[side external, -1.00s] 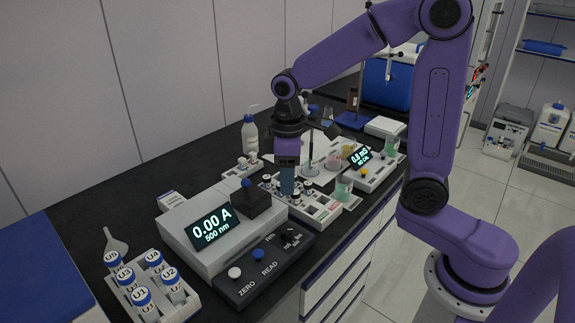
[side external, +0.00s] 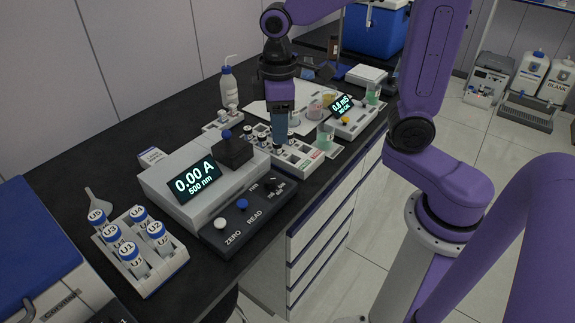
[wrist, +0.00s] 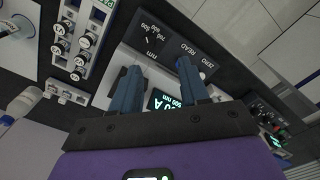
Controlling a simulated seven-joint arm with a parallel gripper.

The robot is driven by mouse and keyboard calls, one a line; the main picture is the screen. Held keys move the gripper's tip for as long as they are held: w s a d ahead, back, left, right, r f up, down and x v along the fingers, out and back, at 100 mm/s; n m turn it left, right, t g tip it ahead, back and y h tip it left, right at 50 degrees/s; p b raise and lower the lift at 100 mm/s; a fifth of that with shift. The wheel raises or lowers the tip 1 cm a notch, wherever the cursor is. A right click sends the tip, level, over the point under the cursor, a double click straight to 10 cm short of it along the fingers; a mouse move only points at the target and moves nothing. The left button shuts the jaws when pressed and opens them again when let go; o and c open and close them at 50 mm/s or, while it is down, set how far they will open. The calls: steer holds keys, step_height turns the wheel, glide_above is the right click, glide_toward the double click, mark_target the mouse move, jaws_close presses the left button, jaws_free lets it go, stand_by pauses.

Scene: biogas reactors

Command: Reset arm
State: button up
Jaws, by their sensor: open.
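My gripper (side external: 279,128) points down over the bench, just behind and right of the spectrophotometer, above the white rack of vials (side external: 292,152). In the wrist view its two blue fingers (wrist: 157,82) are apart with nothing between them. The spectrophotometer (side external: 165,190), reading 0.00 A and 500 nm, shows beyond the fingers in the wrist view (wrist: 165,103). Whether the fingertips touch anything on the rack is hard to tell in the side view.
A rack of several U-labelled vials (side external: 150,275) stands at the front left by a funnel (side external: 97,200). A wash bottle (side external: 228,85), a conductivity meter (side external: 350,120), beakers (side external: 325,135) and a blue box (side external: 375,30) stand farther back.

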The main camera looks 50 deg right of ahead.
steer(key=s+d+f+n, duration=0.1)
steer(key=s+n, duration=0.1)
steer(key=s, duration=0.7)
steer(key=s+d+f+n, duration=0.1)
steer(key=s+d, duration=0.1)
steer(key=s, duration=0.7)
steer(key=shift+s+f+n, duration=0.15)
steer(key=shift+s+n, duration=0.2)
steer(key=shift+n, duration=0.05)
stand_by(0.6)
